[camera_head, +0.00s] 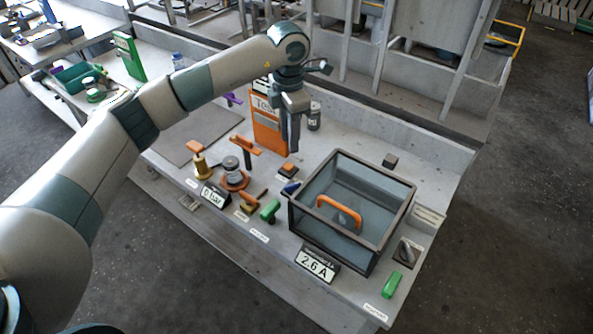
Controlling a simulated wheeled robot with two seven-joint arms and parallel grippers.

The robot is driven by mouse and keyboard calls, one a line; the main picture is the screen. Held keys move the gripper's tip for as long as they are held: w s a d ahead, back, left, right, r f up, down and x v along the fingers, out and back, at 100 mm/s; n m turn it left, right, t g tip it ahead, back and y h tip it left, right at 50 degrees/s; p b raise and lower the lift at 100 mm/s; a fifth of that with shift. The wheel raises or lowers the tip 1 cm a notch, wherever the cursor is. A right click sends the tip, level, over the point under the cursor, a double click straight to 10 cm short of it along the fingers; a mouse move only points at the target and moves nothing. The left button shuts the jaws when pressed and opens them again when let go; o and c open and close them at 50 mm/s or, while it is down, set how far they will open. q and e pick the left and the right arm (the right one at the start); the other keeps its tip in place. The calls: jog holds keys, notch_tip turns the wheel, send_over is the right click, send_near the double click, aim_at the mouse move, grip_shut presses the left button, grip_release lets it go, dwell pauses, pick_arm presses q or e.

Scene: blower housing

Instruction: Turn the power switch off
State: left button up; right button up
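A grey rotary-type switch (407,252) on a dark plate sits at the right end of the bench, beside the glass-walled box. I cannot read its label, so I cannot be sure that it is the power switch. A green handle (391,284) lies just in front of it. A sign reading 2.6 A (316,265) stands before the box. My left gripper (293,148) points down above the back middle of the bench, in front of the orange Test panel, well left of the switch. Its fingers look close together, but any gap is hidden. My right gripper is out of view.
The dark-framed box (378,250) with an orange handle (339,211) stands between my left gripper and the switch. A 0 bar sign (214,195), a brass fitting (201,167) and several small handles are at left. A dark bottle (314,117) stands behind the gripper.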

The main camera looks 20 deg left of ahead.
aim_at(292, 184)
pick_arm(q)
notch_tip(292, 184, down, 16)
jog(key=p, duration=0.5)
jog(key=shift+d+p, duration=0.15)
jog(key=shift+p, duration=0.25)
jog(key=shift+f, duration=0.55)
jog(key=shift+c, duration=0.6)
grip_shut()
